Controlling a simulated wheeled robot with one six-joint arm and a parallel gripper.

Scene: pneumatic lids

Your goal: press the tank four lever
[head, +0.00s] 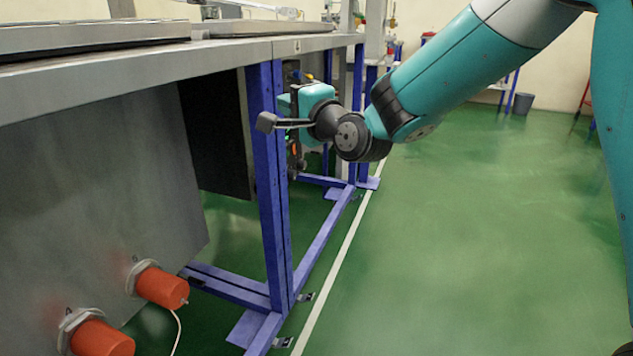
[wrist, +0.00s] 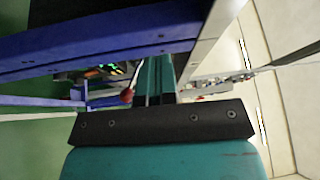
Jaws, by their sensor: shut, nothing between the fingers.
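A label reading 4 (head: 297,46) is on the table edge above a blue post. My gripper (head: 286,104) is below that edge, just beside the post, which partly hides its tip. In the wrist view my gripper (wrist: 155,68) is shut and empty. A red ball knob (wrist: 127,96), seemingly the lever's end, shows just left of the fingers there. I cannot tell whether they touch. Small fittings with green lights (wrist: 104,71) show beyond it. In the head view the lever cannot be made out clearly behind the post and my wrist.
A blue table leg (head: 268,180) stands close to my gripper, with a blue floor rail (head: 325,232) running back. A grey tank (head: 110,180) with orange-red fittings (head: 162,287) hangs under the table at left. The green floor at right is clear.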

